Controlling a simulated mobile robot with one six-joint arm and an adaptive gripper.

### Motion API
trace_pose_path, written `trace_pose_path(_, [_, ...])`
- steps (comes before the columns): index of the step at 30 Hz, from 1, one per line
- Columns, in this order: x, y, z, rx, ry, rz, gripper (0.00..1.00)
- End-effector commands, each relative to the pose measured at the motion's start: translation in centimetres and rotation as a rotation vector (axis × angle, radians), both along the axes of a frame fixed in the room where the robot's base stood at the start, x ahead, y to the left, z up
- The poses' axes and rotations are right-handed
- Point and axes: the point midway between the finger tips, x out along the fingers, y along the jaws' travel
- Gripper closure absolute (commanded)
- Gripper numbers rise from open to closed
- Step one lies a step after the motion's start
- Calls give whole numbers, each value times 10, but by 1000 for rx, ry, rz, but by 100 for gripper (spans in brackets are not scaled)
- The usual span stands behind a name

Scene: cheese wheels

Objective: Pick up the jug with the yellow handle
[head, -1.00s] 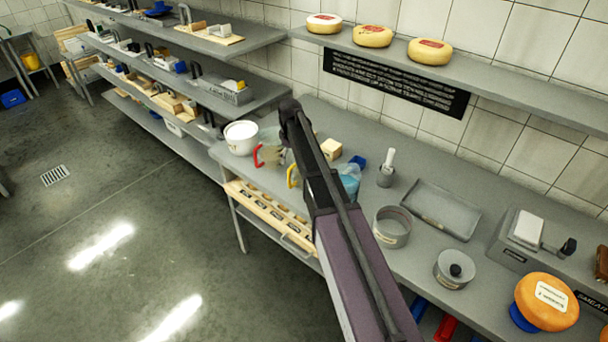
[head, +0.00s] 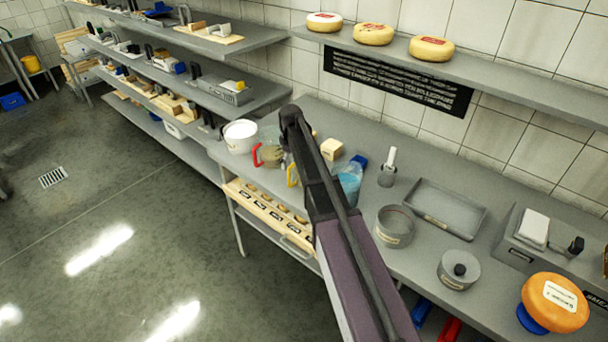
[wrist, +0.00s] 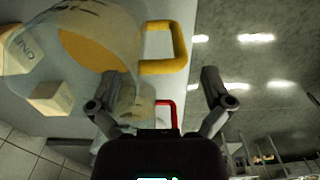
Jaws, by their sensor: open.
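The jug with the yellow handle is clear and stands on the grey counter. In the head view its yellow handle (head: 292,174) shows just left of my arm, which hides most of its body. In the wrist view the yellow handle (wrist: 178,48) is just ahead of my gripper (wrist: 160,82), and the clear body (wrist: 112,22) is to the left. My gripper is open, with nothing between its fingers. The left finger overlaps the clear jug area in the picture; I cannot tell whether they touch. A red handle (wrist: 168,106) shows between the fingers, lower in the picture.
A jug with a red handle (head: 257,155) and a white bucket (head: 240,137) stand to the left. A blue jug (head: 349,182), a pale block (head: 331,149) and a round tin (head: 394,227) are to the right. The counter (head: 330,112) meets the tiled wall behind.

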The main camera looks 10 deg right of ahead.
Motion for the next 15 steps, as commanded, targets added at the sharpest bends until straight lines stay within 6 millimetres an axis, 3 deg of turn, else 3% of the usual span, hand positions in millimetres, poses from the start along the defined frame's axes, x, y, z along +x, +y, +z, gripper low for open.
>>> trace_pose_path(6, [0,0,-17,0,0,0,0])
trace_pose_path(15, [0,0,-19,0,0,0,0])
